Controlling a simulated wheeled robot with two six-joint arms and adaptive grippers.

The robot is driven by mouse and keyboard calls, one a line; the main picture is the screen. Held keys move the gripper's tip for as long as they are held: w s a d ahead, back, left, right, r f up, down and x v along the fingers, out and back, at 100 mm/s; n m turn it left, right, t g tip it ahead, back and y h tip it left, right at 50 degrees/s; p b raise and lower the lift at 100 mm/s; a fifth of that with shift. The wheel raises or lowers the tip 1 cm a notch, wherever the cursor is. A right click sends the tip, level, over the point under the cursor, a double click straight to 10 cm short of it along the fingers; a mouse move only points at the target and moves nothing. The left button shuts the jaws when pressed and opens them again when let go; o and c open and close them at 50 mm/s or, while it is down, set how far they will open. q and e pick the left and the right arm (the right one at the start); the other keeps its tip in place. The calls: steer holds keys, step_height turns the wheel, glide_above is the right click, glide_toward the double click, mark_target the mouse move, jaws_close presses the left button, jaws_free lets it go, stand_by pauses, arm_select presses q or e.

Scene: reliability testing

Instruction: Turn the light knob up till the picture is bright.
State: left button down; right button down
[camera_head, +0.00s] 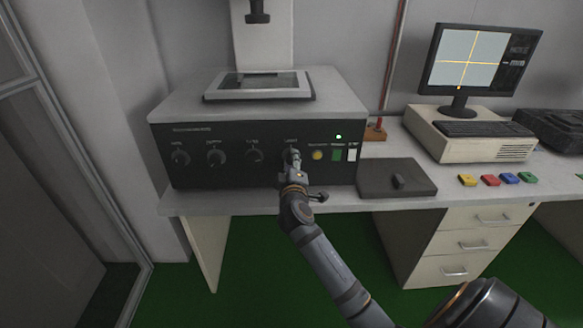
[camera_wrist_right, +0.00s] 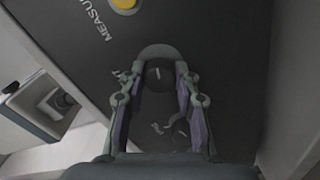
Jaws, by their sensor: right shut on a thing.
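The light knob (camera_wrist_right: 158,74) is a round dark knob with a pale pointer mark, on the black front panel of the measuring machine (camera_head: 235,185). My right gripper (camera_head: 292,158) is at this knob, the rightmost of the row, and hides most of it in the head view. In the wrist view its two fingers stand on either side of the knob, shut on it. The monitor (camera_head: 468,58) shows a pale grey-blue picture with a yellow cross and a dark strip at its right. My left gripper is not in view.
Other knobs (camera_head: 216,158) sit left of the gripper.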

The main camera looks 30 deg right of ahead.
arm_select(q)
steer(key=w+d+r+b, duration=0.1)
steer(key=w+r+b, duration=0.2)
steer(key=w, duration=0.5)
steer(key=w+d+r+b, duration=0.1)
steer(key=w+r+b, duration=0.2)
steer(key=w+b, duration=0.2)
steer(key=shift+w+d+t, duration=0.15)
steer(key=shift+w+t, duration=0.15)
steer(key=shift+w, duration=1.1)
arm_select(e)
steer(key=shift+f+m, duration=0.15)
steer(key=shift+m, duration=6.85)
steer(key=c, duration=1)
jaws_free()
steer(key=v, duration=0.7)
steer(key=shift+s+a, duration=0.2)
steer(key=shift+s, duration=0.05)
